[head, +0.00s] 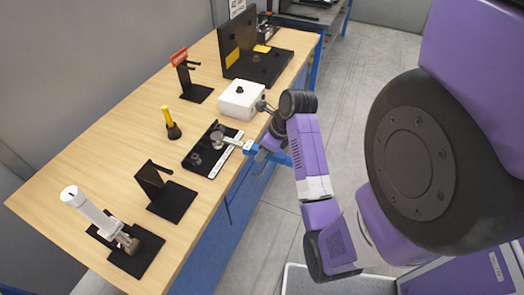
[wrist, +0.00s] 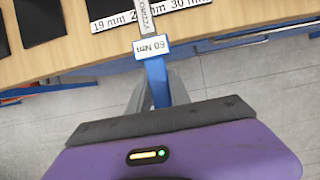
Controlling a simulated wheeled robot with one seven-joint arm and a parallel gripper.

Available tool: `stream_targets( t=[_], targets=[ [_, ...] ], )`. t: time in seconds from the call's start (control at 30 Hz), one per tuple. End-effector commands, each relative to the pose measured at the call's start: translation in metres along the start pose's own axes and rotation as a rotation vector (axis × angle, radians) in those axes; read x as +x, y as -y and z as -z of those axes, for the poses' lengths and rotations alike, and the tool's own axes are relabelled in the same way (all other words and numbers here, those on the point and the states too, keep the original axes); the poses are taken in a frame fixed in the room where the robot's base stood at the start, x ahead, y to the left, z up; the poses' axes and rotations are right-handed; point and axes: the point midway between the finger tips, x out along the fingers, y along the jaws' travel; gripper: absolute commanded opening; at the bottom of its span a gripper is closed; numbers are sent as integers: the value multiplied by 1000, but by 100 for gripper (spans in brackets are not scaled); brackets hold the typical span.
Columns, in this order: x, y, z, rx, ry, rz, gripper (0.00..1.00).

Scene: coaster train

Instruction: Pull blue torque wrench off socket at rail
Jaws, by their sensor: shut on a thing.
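The blue torque wrench (wrist: 155,76) has a grey shaft, a blue handle and a white tag reading 60 Nm. My gripper (wrist: 157,95) is shut on its blue handle, out past the table's front edge. In the head view the wrench (head: 249,148) reaches from my gripper (head: 268,153) over the socket rail (head: 200,160). Its round head (head: 217,137) is over the black rail, beside the upright sockets. I cannot tell whether the head is seated on a socket. The rail's white label strip (wrist: 115,20) reads 19 mm and 30 mm, with the middle size partly covered by the wrench.
A white box (head: 241,98) stands just behind the rail. A yellow-handled tool (head: 170,122) is to the left. Black stands (head: 165,190), one with a white tool (head: 90,212), are at the near end. Floor beside the bench (head: 350,95) is clear.

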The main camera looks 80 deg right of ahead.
Motion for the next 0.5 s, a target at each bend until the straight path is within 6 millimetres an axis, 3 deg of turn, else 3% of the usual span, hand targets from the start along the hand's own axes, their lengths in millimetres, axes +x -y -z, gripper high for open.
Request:
stream_targets(
  t=[0.5],
  targets=[
    [4, 1, 0, -1, 5, 3, 0]
  ],
)
